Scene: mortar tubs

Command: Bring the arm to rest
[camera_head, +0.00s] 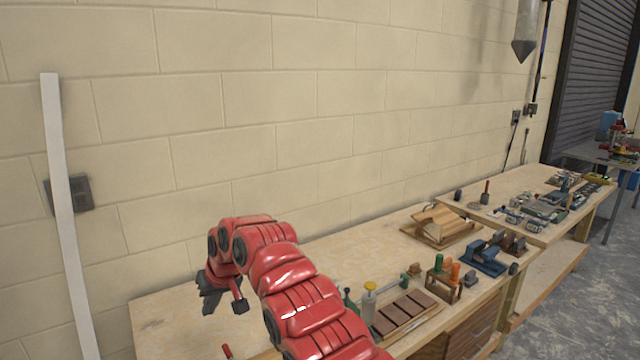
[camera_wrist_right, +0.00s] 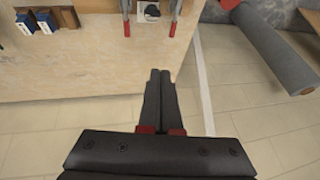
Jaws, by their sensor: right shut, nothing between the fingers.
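My red right arm comes in from the bottom of the head view and bends over to the left above the workbench (camera_head: 170,315). Its dark right gripper (camera_head: 211,298) hangs at the end, over the left part of the bench. In the right wrist view the two dark fingers of this gripper (camera_wrist_right: 160,76) lie together, shut with nothing between them. My left gripper is not in view.
A second bench (camera_head: 520,230) holds more tools. A block wall (camera_head: 300,120) rises behind.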

